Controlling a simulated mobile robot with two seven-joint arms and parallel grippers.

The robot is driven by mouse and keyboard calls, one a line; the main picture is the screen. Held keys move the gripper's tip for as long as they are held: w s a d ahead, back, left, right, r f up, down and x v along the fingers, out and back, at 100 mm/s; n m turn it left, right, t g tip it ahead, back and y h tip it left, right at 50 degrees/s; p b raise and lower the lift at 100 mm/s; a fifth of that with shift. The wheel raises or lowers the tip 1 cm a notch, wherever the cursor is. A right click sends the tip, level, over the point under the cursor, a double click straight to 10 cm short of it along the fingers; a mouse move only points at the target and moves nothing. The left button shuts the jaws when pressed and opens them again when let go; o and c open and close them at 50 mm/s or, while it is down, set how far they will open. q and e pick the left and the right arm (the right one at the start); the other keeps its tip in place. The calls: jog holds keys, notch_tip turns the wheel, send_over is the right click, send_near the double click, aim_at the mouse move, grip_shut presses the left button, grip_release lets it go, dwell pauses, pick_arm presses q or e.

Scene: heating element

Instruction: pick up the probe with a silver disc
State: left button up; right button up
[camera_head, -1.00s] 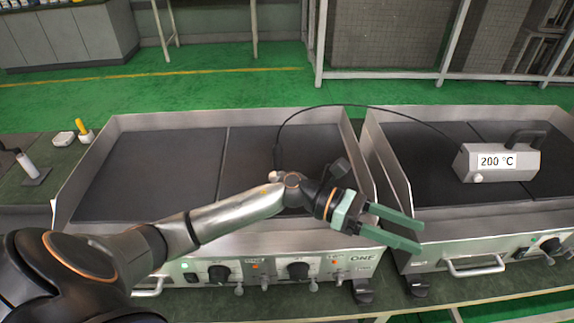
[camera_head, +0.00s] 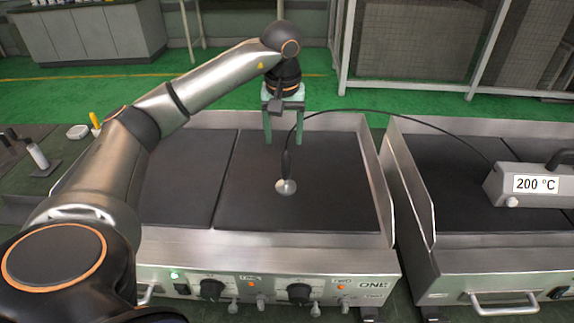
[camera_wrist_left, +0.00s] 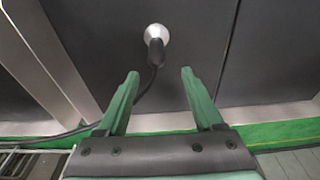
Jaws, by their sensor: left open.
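The probe is a thin black handle (camera_head: 287,162) with a round silver disc (camera_head: 286,187) at its lower end. The disc rests on the dark griddle plate and the handle stands up from it, joined to a black cable. My left gripper (camera_head: 284,140) points down above the rear of the plate, with its green fingers open and empty around the line of the cable. In the left wrist view the silver disc (camera_wrist_left: 156,33) and black handle (camera_wrist_left: 155,52) lie beyond the gap between the open fingertips (camera_wrist_left: 159,74), apart from them. My right gripper is not in view.
The cable (camera_head: 400,112) runs over the griddle walls to a grey box reading 200 °C (camera_head: 530,184) on the right griddle. The griddle (camera_head: 330,200) has raised metal side and back walls, and front knobs. The plate around the disc is clear.

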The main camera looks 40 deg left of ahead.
aim_at(286, 162)
pick_arm(q)
jog(key=f, duration=0.3)
jog(key=shift+w+a+f, duration=0.15)
jog(key=shift+w+f, duration=0.05)
jog(key=shift+f, duration=0.15)
jog(key=shift+w+f, duration=0.2)
jog(key=shift+f, duration=2.5)
jog(key=shift+c, duration=0.2)
grip_shut()
jog(key=shift+r, duration=0.1)
